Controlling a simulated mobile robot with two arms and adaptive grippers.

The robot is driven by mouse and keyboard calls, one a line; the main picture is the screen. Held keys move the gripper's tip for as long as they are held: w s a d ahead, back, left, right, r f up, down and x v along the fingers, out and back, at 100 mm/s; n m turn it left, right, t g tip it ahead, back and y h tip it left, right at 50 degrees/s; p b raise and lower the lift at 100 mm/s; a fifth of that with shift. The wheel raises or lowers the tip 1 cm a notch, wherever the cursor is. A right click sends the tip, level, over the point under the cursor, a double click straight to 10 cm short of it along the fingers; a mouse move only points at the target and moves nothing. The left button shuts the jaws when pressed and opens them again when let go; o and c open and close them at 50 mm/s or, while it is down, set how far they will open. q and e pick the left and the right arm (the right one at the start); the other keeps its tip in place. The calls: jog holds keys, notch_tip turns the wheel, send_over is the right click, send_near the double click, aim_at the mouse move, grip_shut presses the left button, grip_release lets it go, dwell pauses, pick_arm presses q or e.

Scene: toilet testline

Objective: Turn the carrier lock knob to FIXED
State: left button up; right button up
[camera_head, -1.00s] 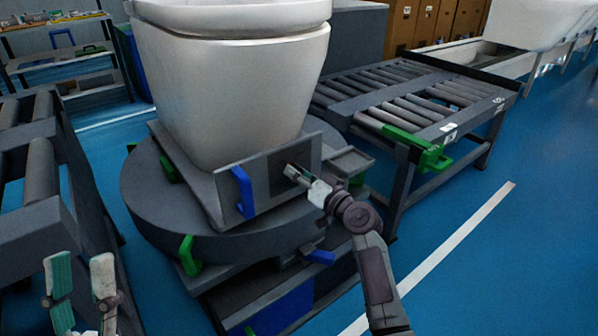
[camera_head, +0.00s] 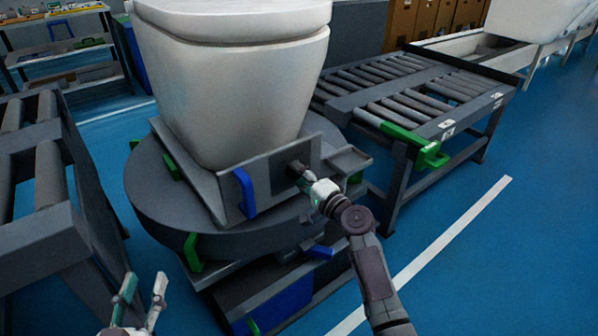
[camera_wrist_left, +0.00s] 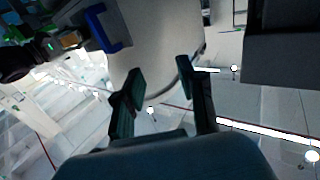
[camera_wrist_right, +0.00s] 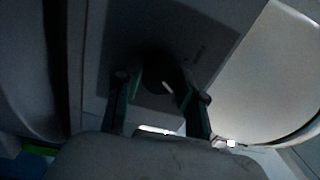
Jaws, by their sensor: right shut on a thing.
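The carrier lock knob (camera_head: 296,170) is a small dark knob on the dark square plate of the grey carrier's front panel (camera_head: 228,187). My right gripper (camera_head: 312,185) is at that panel, with its fingers shut on the knob. In the right wrist view the dark knob (camera_wrist_right: 157,72) lies between the two fingers (camera_wrist_right: 150,88), in deep shadow. I cannot read the knob's setting or any label. My left gripper (camera_head: 142,288) is low at the left, away from the carrier. Its fingers stand apart and empty, as the left wrist view shows too (camera_wrist_left: 160,80).
A white toilet (camera_head: 235,85) stands on the carrier, above a round grey turntable (camera_head: 160,205). A blue handle (camera_head: 245,193) sits left of the knob. Roller conveyors stand at the right (camera_head: 420,90) and left (camera_head: 50,180). Blue floor (camera_head: 470,270) is free at lower right.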

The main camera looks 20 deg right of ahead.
pick_arm(q)
jog(key=shift+s+a+f+g+p, duration=0.2)
jog(key=shift+f+g, duration=0.4)
jog(key=shift+f, duration=0.3)
jog(key=shift+s+a+f+g+p, duration=0.1)
jog(key=shift+a+f+g, duration=0.05)
jog(key=shift+f+g, duration=0.6)
pick_arm(e)
jog(key=shift+m, duration=1.1)
pick_arm(q)
jog(key=shift+f, duration=0.15)
pick_arm(e)
jog(key=o, duration=1.1)
jog(key=shift+o, duration=0.2)
jog(key=shift+s+d+f, duration=0.1)
jog(key=v, duration=1.1)
jog(key=shift+s, duration=0.4)
